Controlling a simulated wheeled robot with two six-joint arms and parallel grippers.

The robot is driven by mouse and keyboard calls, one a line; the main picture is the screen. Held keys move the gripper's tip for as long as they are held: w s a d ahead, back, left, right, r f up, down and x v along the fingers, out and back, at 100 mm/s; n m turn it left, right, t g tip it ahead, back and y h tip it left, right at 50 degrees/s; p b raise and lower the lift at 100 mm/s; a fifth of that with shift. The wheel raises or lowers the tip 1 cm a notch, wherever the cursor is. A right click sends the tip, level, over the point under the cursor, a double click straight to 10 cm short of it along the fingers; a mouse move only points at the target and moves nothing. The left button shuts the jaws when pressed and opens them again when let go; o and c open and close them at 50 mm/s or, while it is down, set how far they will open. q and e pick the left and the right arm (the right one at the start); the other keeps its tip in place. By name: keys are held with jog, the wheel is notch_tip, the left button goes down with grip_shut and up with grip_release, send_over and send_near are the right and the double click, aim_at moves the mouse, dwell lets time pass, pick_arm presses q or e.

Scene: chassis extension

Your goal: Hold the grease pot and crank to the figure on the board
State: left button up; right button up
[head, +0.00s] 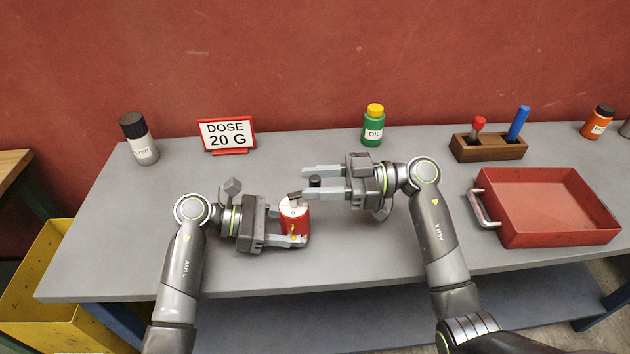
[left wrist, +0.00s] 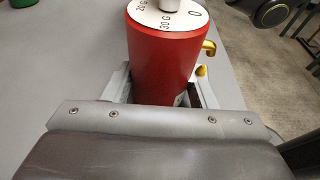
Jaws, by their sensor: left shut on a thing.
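The red grease pot (head: 292,222) stands upright on the bench, with a white dial top and a crank. My left gripper (head: 296,227) is shut on the pot's body from the left. In the left wrist view the pot (left wrist: 165,65) shows dial marks 0, 20 G and 30 G and a brass spout (left wrist: 209,47). The crank's black knob (head: 315,181) lies between the fingers of my right gripper (head: 318,182), which look apart, open around it. The dial's pointer cannot be read. The board (head: 227,134) reads "DOSE 20 G".
A grey shaker (head: 140,140) and a green oil bottle (head: 373,128) stand at the back. A wooden holder (head: 488,148) carries a red-topped and a blue tool. A red tray (head: 550,210) lies at right, an orange bottle (head: 597,123) behind it. The bench's left part is clear.

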jog(key=shift+a, duration=0.3)
grip_shut()
jog(key=shift+w+a+f+n+g+h, duration=0.15)
jog(key=shift+w+n+g+h, duration=0.2)
jog(key=shift+n+g, duration=0.9)
jog(key=shift+w+a+r+n+g+h, duration=0.1)
jog(key=shift+w+a+n+g+h, duration=0.4)
jog(key=shift+g, duration=1.3)
jog(key=shift+w+d+f+n+g+h, duration=0.15)
jog(key=shift+n+g+h, duration=0.1)
jog(key=shift+n+g, duration=1.1)
jog(key=shift+r+g, duration=0.1)
jog(key=shift+g, duration=0.2)
